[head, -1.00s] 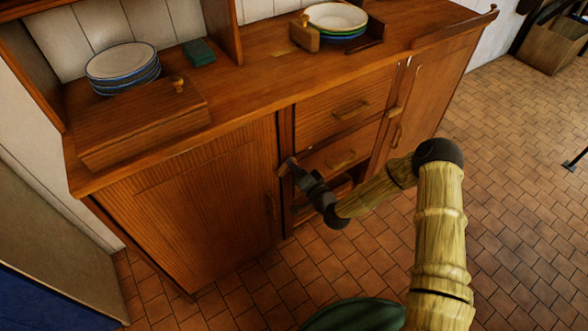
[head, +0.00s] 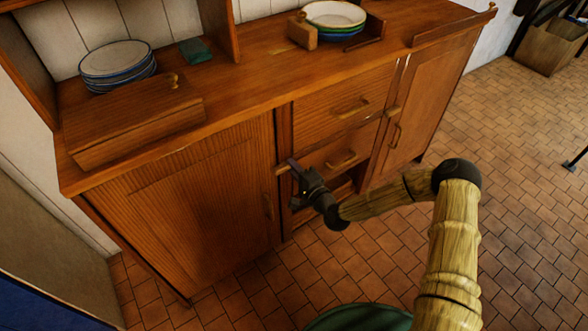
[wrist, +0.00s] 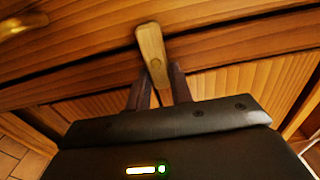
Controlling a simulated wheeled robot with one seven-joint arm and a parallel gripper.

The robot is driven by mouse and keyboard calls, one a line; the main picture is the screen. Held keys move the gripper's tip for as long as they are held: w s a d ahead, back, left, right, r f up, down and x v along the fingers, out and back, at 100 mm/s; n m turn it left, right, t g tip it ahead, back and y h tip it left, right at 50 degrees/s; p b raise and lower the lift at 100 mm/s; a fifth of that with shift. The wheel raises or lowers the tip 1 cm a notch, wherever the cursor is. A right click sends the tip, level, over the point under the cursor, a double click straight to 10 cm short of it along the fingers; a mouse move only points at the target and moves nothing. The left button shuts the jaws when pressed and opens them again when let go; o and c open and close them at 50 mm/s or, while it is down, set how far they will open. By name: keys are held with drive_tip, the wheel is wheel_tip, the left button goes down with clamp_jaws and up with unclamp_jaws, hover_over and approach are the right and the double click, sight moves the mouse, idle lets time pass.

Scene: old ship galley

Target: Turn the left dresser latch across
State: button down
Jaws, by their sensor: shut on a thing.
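The left dresser latch (head: 281,169) is a small light-wood bar on the post between the left cupboard door (head: 195,205) and the drawers. In the head view it lies roughly level, its left end reaching toward the door's edge. My gripper (head: 294,166) is at the latch, its dark fingers shut on it. In the wrist view the latch (wrist: 151,48) stands out from between the two fingertips (wrist: 159,84), slightly tilted. Its lower end is partly hidden by the gripper.
Two drawers with wooden handles (head: 351,108) are right of the latch, above an open recess. A second latch (head: 392,112) sits by the right door (head: 430,95). Plates (head: 117,62) and bowls (head: 335,15) stand on top.

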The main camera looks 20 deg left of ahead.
drive_tip(key=shift+s+d+f, duration=0.1)
drive_tip(key=shift+f, duration=0.15)
drive_tip(key=c, duration=1.4)
unclamp_jaws()
drive_tip(key=shift+o, duration=0.8)
drive_tip(key=shift+r, duration=0.15)
drive_tip(key=p+v, duration=0.1)
drive_tip(key=v, duration=1.6)
drive_tip(key=shift+s+d, duration=0.1)
drive_tip(key=shift+s, duration=0.05)
